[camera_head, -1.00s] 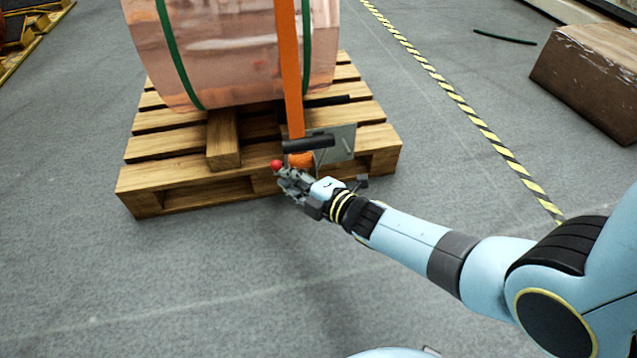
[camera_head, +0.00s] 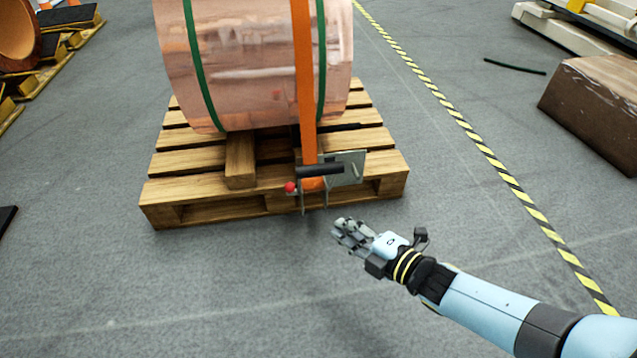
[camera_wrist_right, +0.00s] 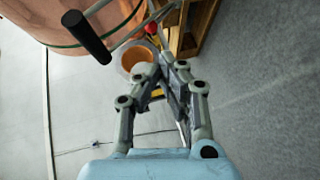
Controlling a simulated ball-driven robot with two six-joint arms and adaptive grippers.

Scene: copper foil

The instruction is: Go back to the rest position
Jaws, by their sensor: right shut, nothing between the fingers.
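My right gripper (camera_head: 343,228) is shut and empty in the head view, in the air in front of the pallet's near right side. It is apart from the ratchet (camera_head: 322,171) on the orange strap (camera_head: 304,75), which has a black handle and a red knob (camera_head: 290,187). In the right wrist view the fingers (camera_wrist_right: 165,62) come together with nothing held, and the black handle (camera_wrist_right: 86,36) and red knob (camera_wrist_right: 151,28) show beyond them. My left gripper is not in view.
A copper foil roll (camera_head: 250,65) with green bands rests on a wooden pallet (camera_head: 200,185). A brown block (camera_head: 595,105) stands at right, beyond a yellow-black floor line (camera_head: 483,147). The grey floor in front of the pallet is clear.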

